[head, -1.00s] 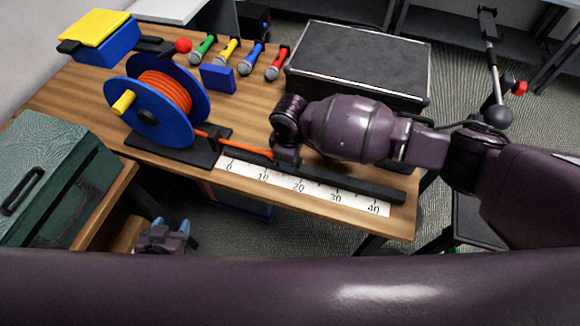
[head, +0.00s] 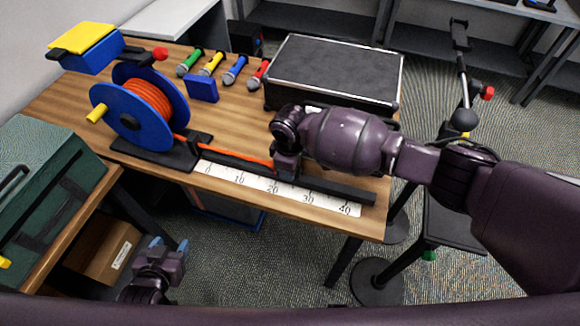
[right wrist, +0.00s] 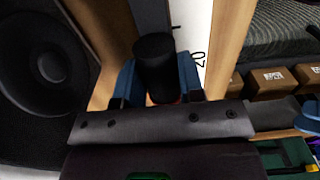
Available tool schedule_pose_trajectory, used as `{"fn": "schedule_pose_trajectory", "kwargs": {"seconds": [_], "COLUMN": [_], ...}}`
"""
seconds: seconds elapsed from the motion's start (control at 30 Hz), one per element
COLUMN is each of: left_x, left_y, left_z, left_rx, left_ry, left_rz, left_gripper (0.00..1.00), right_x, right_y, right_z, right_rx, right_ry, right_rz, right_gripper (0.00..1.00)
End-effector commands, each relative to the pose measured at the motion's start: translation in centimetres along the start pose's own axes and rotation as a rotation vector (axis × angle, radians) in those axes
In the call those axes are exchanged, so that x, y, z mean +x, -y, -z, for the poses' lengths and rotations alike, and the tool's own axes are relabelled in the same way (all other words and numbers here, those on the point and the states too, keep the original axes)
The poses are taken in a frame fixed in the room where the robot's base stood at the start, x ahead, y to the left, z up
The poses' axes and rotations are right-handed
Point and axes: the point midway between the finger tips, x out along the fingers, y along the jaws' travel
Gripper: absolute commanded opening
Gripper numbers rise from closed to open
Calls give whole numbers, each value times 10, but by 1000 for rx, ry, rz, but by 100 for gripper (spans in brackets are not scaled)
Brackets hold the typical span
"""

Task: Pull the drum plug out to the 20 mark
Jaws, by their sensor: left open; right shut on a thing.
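The blue cable drum (head: 135,125), wound with orange cable (head: 150,95), stands on a black base at the table's left. The orange cable runs right from it, along a black rail (head: 335,189), to my right gripper (head: 287,172). In the right wrist view, my right gripper (right wrist: 160,85) has its blue fingers shut on the black plug (right wrist: 154,62). The white scale (head: 225,174) lies in front of the rail, and the plug is close to its 20 mark (right wrist: 198,58). In the head view my gripper hides the plug. My left gripper (head: 170,245) is open and empty, low in front of the table.
A large black case (head: 335,72) is behind my right gripper. A green toolbox (head: 40,165) is at left, stands at right.

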Motion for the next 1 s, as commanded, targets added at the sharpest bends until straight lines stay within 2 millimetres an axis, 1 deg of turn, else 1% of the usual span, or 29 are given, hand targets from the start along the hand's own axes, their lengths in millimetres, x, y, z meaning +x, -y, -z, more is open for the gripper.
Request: {"fn": "schedule_pose_trajectory", "kwargs": {"seconds": [0.47, 0.5, 0.63, 0.9, 1.0], "left_x": [-1, -1, -1, 0, 0], "left_y": [0, 0, 0, 0, 0], "left_z": [-2, -2, -2, -1, 0], "left_rx": [0, 0, 0, 0, 0], "left_ry": [5, 5, 5, 3, 2], "left_rz": [1, 1, 1, 1, 0], "left_gripper": [55, 55, 55, 55, 55], "right_x": [-1, -1, -1, -1, -5], "right_y": [-1, -1, -1, 0, -1], "right_z": [1, 1, 1, 0, 0], "right_rx": [0, 0, 0, 0, 0], "right_ry": [-2, -2, -2, -1, -2], "right_rz": [-1, -1, -1, -1, -1], "right_gripper": [0, 42, 61, 61, 61]}}
